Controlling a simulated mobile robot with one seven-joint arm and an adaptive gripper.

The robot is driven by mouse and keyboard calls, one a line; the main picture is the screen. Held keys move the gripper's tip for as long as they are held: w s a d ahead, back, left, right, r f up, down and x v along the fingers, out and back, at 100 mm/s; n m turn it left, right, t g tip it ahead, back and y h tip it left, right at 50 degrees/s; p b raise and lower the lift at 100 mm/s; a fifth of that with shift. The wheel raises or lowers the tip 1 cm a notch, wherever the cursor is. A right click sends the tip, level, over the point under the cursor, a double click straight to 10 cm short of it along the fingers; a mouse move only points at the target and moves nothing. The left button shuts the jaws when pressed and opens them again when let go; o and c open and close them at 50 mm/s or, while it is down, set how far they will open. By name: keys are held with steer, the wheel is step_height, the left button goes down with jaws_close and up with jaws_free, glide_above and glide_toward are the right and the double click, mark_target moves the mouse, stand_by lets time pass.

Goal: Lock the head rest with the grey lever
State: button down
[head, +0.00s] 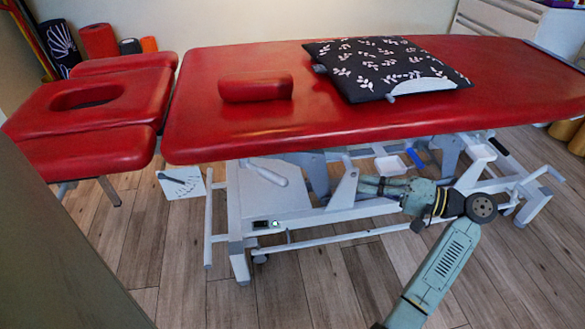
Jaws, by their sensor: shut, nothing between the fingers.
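The red head rest (80,110), with an oval face hole, is at the left end of the red treatment table. A grey lever (268,174) sits under the table top, on the white frame box. A second, smaller dark grey lever-like shape (177,181) shows on a white plate below the gap between the head rest and the table. I cannot tell which of the two locks the head rest. My gripper (364,188) is shut and empty, pointing left, in front of the white frame and right of both, touching neither.
The table top (350,128) overhangs the white frame (290,210). A red block cushion (256,87) and a black patterned pillow (385,68) lie on it. A blue handle (414,158) is behind my gripper. A dark panel edge (50,260) fills the lower left. Floor in front is clear.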

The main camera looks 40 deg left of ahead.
steer(key=p, duration=0.1)
glide_toward(264, 173)
steer(key=w+a, duration=0.1)
steer(key=a, duration=0.2)
steer(key=w+a+f, duration=0.1)
steer(key=a, duration=0.1)
steer(key=shift+w+a, duration=0.1)
steer(key=shift+w, duration=0.2)
steer(key=shift+s+r, duration=0.1)
steer(key=shift+s, duration=0.1)
